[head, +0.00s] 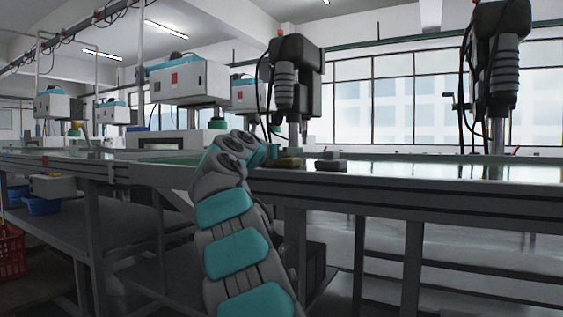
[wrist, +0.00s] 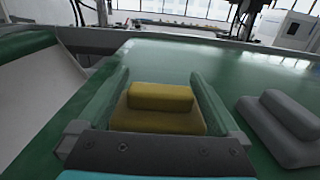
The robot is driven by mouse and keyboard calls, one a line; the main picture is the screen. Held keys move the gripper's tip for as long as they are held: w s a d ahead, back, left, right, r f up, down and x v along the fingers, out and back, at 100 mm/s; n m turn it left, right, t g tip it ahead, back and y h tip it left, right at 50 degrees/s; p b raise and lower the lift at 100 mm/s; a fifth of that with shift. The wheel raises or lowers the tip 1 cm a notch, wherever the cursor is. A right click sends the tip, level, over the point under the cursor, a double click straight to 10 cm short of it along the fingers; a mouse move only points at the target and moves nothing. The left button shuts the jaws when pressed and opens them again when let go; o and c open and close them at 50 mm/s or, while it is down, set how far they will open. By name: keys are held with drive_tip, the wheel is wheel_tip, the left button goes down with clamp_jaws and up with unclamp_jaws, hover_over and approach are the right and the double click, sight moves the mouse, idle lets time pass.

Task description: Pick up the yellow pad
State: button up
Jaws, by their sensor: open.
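The yellow pad (wrist: 158,118) lies on the green tabletop (wrist: 75,125) in the wrist view. It has a wide base with a raised bar on top. My gripper (wrist: 158,90) is open, with one finger on each side of the pad. The pad sits between the fingers, and I cannot tell whether either finger touches it. The pad's near edge is hidden by the gripper body. In the head view the yellow pad (head: 288,162) shows small on the table edge, just right of my arm's end; the fingers are hard to make out there.
A grey pad (wrist: 285,128) of like shape lies close to the right of my gripper. A pale surface (wrist: 35,85) is at the left in the wrist view. Dark machine heads (head: 295,85) stand over the table. The green top beyond the yellow pad is clear.

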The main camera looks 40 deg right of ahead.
drive_tip(key=shift+w+d, duration=0.2)
drive_tip(key=shift+d, duration=0.45)
drive_tip(key=c, duration=1.2)
drive_tip(key=shift+c, duration=0.2)
drive_tip(key=shift+r, duration=0.15)
